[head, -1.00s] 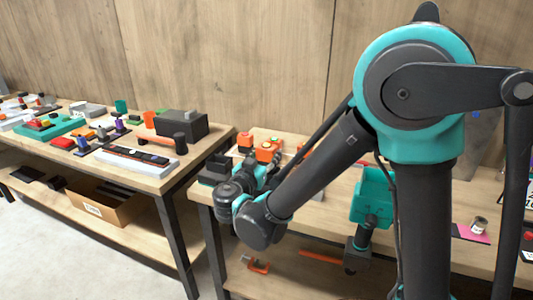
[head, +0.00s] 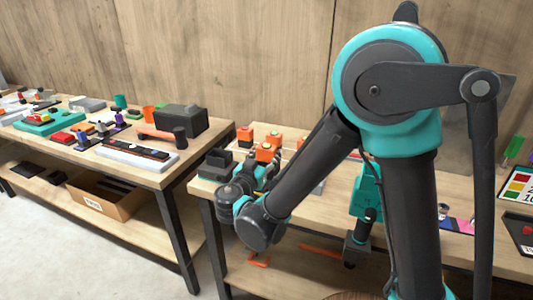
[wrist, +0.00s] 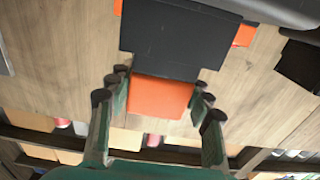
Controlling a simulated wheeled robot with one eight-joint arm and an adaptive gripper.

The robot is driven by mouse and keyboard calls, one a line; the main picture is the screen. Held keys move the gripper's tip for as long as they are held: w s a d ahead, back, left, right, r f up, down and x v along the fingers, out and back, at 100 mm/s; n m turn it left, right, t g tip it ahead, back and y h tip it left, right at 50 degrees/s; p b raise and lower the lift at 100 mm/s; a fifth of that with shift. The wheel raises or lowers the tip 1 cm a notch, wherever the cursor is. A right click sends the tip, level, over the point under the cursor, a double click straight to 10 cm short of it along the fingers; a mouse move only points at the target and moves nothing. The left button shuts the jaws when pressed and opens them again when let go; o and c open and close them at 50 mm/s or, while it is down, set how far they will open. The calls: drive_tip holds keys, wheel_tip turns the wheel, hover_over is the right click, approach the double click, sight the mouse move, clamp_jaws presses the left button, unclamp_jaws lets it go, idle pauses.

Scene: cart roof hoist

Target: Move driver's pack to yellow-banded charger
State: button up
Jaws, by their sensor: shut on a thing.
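My gripper (wrist: 160,92) is shut on an orange block (wrist: 160,96), its fingers on both sides of it in the wrist view. A larger dark block (wrist: 170,40) adjoins the orange one; I cannot tell whether they are one piece or just touching. In the head view my gripper (head: 262,176) is low over the left end of the nearer bench, partly hidden by my arm. Orange-topped blocks (head: 266,152) show just beyond it, and dark boxes (head: 218,158) stand to its left. I cannot make out a yellow band or tell which thing is the driver.
A second bench (head: 150,178) on the left holds a black box (head: 181,118), a hammer-like tool (head: 156,134) and several small parts. A gap of floor separates the benches. A cardboard box (head: 105,198) sits on its lower shelf. Coloured cards (head: 518,187) lie at the right.

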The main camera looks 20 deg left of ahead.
drive_tip(key=shift+f, duration=0.8)
drive_tip(key=o, duration=1.5)
drive_tip(key=s, duration=1.2)
drive_tip(key=shift+a, duration=0.45)
